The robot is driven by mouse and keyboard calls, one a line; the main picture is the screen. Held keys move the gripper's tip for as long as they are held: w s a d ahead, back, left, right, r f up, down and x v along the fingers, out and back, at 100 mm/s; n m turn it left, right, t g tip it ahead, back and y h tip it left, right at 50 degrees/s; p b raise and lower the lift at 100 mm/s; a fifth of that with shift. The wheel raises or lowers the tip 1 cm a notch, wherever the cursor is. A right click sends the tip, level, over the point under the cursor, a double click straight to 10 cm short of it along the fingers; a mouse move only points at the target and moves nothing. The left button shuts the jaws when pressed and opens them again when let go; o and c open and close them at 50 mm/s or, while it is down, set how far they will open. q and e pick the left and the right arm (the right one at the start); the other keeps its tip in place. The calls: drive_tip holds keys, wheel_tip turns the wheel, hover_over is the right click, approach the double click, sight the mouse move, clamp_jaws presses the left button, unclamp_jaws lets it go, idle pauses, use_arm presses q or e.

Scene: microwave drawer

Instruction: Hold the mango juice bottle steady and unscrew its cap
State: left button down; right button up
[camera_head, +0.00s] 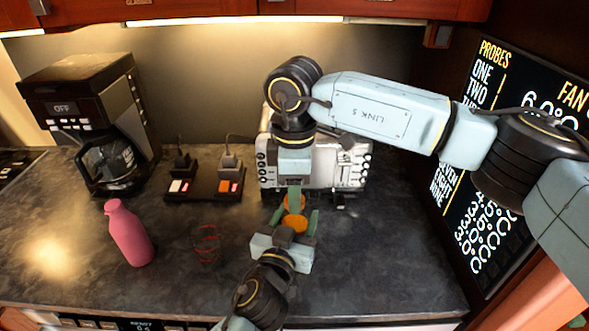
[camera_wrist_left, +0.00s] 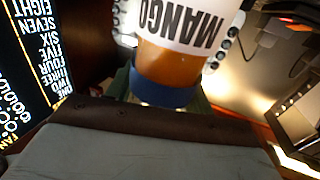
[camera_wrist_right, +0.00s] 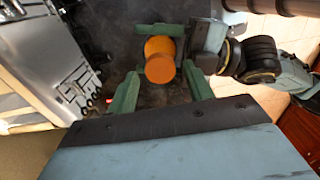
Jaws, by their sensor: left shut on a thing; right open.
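The mango juice bottle (camera_wrist_left: 178,62) shows its white MANGO label, amber juice and a dark blue band in the left wrist view. In the head view only small orange parts of it (camera_head: 298,223) show between the grippers. My left gripper (camera_head: 296,214) is shut on the bottle, from the front. My right gripper (camera_head: 294,196) is open, close to the bottle from behind and above. In the right wrist view a round orange top (camera_wrist_right: 160,68) lies between its spread fingers. I cannot tell whether they touch it. Much of the bottle is hidden by the grippers.
A pink bottle (camera_head: 129,234) and a red-banded glass (camera_head: 207,246) stand to the left. A coffee maker (camera_head: 95,110), a socket strip (camera_head: 204,184) and a silver appliance (camera_head: 345,160) are behind. The dark counter (camera_head: 385,255) is clear at right, up to a lettered panel.

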drive_tip(key=shift+f, duration=0.65)
